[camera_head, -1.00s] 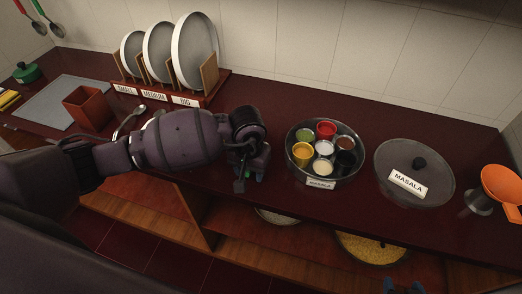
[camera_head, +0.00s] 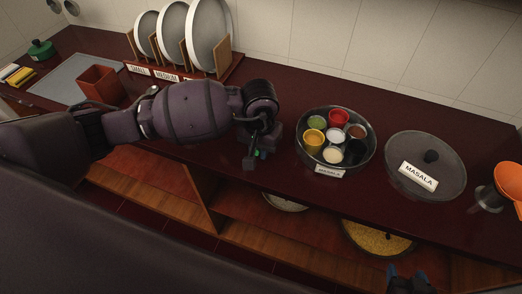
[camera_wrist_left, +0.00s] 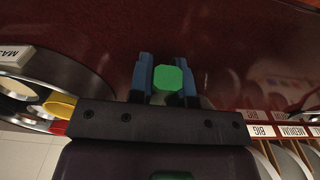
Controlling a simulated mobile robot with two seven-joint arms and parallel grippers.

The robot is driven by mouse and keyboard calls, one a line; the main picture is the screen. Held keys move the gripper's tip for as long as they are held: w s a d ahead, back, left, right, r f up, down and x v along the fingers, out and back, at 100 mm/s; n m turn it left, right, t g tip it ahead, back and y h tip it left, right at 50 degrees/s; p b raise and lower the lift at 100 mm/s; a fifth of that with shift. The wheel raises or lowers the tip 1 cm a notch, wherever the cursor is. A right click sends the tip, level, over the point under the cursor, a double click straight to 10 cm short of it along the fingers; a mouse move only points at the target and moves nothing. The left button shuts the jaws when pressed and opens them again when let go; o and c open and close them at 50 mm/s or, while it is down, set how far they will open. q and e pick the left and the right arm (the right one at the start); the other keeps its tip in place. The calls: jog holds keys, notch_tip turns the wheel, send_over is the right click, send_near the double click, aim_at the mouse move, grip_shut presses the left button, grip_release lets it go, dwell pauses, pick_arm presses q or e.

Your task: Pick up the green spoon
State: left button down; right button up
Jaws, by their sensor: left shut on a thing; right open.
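My left gripper (camera_head: 258,158) is above the counter, just left of the masala box. In the left wrist view its blue fingers (camera_wrist_left: 167,75) are shut on a green piece (camera_wrist_left: 168,79) with a flat, many-sided face. Only a small part of the piece shows, so I cannot tell whether it is the green spoon. Two ladle heads hang on the wall at the top left, one (camera_head: 53,5) beside the other (camera_head: 72,8); their handles are out of frame. My right gripper (camera_head: 408,284) is open and partly cut off at the bottom edge.
The round masala box (camera_head: 371,160) holds several coloured cups. Its lid (camera_head: 451,177) lies to its right, near an orange funnel-like thing (camera_head: 510,178). A plate rack (camera_head: 232,70) and a brown square pot (camera_head: 98,86) stand left. Open shelves below hold a yellow-filled pan (camera_head: 378,240).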

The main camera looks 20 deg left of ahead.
pick_arm(q)
notch_tip(320, 180, up, 18)
jog(key=shift+f, duration=0.25)
pick_arm(e)
jog(key=shift+w, duration=0.1)
jog(key=shift+f, duration=0.15)
jog(key=shift+s+f, duration=0.15)
jog(key=shift+s, duration=0.35)
jog(key=shift+w, duration=0.1)
